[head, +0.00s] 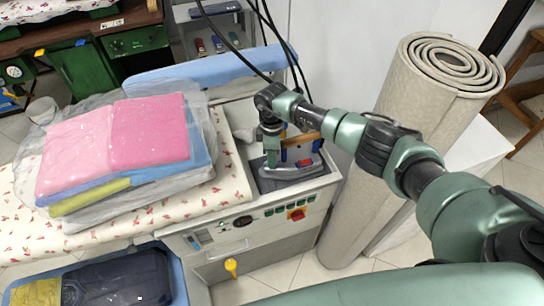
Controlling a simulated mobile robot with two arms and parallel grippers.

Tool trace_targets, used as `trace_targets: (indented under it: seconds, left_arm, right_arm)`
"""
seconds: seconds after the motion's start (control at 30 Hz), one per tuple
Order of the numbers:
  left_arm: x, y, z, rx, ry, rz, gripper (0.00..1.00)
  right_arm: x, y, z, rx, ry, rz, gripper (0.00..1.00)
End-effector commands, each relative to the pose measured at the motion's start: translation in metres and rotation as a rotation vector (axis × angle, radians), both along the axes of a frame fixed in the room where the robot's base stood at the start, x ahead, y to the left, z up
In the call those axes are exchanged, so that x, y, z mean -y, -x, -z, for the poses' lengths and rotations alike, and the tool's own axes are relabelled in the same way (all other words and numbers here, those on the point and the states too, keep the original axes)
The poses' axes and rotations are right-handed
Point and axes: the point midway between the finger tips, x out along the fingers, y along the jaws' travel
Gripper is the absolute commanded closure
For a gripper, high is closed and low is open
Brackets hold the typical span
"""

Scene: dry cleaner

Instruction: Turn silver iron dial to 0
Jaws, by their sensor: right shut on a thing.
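The silver iron (294,172) sits in a tray-like recess at the right end of the ironing table. It has a brown handle, blue supports and a small red part. My right gripper (271,160) reaches down from above at the left end of the iron. It is shut on a part of the iron; the fingers hide which part. The iron's dial and its setting cannot be made out. My left gripper is not in view.
A wrapped stack of pink, blue and yellow cloth (118,140) lies on the floral table cover (195,205). Below the iron is a control panel (240,232) with a red switch. A tall rolled carpet (385,130) stands close on the right. Black cables hang above the iron.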

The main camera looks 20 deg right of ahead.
Motion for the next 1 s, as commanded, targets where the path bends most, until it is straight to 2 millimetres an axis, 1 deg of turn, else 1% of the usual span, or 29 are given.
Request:
trace_targets:
  seconds: [0.17,0.7,1.0]
  left_arm:
    - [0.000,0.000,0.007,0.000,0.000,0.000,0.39]
    - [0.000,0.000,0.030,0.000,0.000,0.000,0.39]
    - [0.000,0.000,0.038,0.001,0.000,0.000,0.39]
  right_arm:
    - [0.000,-0.001,0.000,0.002,-0.001,-0.105,1.00]
    - [-0.001,0.000,0.000,0.002,-0.001,-0.554,1.00]
    - [-0.001,0.000,0.000,0.003,0.000,-0.713,1.00]
